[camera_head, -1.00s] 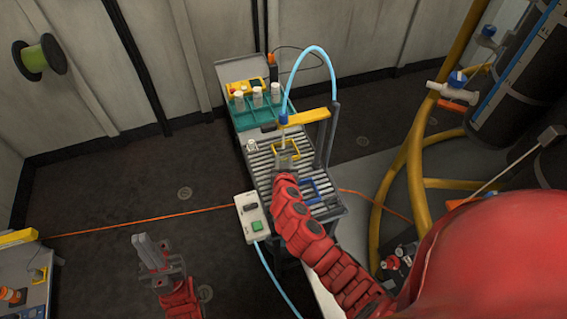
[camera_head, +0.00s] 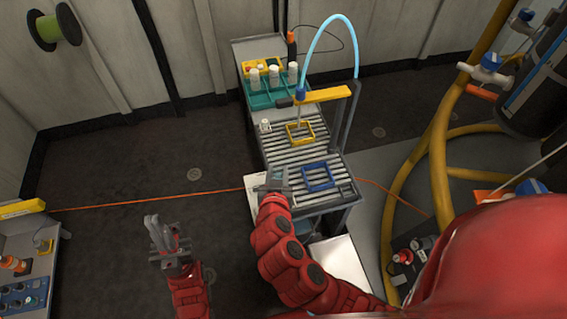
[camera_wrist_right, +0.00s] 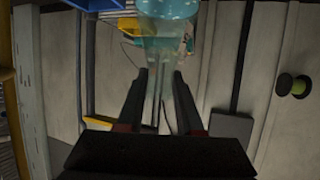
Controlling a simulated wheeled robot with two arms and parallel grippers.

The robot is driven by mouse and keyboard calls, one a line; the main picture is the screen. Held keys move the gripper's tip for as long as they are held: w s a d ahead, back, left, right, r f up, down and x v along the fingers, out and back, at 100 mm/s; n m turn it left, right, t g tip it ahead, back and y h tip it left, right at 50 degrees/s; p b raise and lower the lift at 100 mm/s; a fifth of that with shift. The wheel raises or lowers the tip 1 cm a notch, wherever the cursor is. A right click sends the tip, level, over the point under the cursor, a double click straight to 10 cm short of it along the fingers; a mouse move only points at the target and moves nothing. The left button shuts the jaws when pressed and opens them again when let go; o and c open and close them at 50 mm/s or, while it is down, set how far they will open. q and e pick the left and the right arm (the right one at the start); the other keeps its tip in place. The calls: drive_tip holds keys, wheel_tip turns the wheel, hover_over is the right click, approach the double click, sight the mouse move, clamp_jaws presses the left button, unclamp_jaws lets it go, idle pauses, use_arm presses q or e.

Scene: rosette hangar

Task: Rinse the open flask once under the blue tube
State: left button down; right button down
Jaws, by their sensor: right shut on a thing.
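My right gripper (camera_head: 272,184) is at the front left side of the slatted rack, left of the blue square frame (camera_head: 318,178). In the right wrist view its fingers (camera_wrist_right: 163,72) are shut on the neck of a clear teal flask (camera_wrist_right: 168,26); its mouth is not clear to see. In the head view the gripper mostly hides the flask. The light blue tube (camera_head: 325,20) arches to a blue fitting (camera_head: 300,95) on a yellow arm, with its spout above the yellow square frame (camera_head: 303,140). The flask is apart from the spout. My left gripper (camera_head: 166,236) is over the floor; its jaw gap is unclear.
A teal holder (camera_head: 262,101) with several white bottles stands at the back of the slatted rack (camera_head: 283,155). A small white item (camera_head: 265,125) sits at its left edge. Yellow hoses (camera_head: 440,150) lie right. An orange cable (camera_head: 130,203) crosses the open floor.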

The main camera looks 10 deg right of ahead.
drive_tip(key=shift+s+a+r, duration=0.15)
drive_tip(key=shift+r, duration=0.25)
drive_tip(key=shift+r+p, duration=0.35)
drive_tip(key=shift+r, duration=1)
drive_tip(key=shift+a+f+b, duration=0.15)
drive_tip(key=shift+a+b, duration=0.55)
drive_tip(key=shift+b, duration=0.15)
drive_tip(key=a+b, duration=0.5)
drive_tip(key=a, duration=0.3)
drive_tip(key=shift+s+a+r, duration=0.15)
drive_tip(key=shift+a+r, duration=0.05)
drive_tip(key=shift+a, duration=0.1)
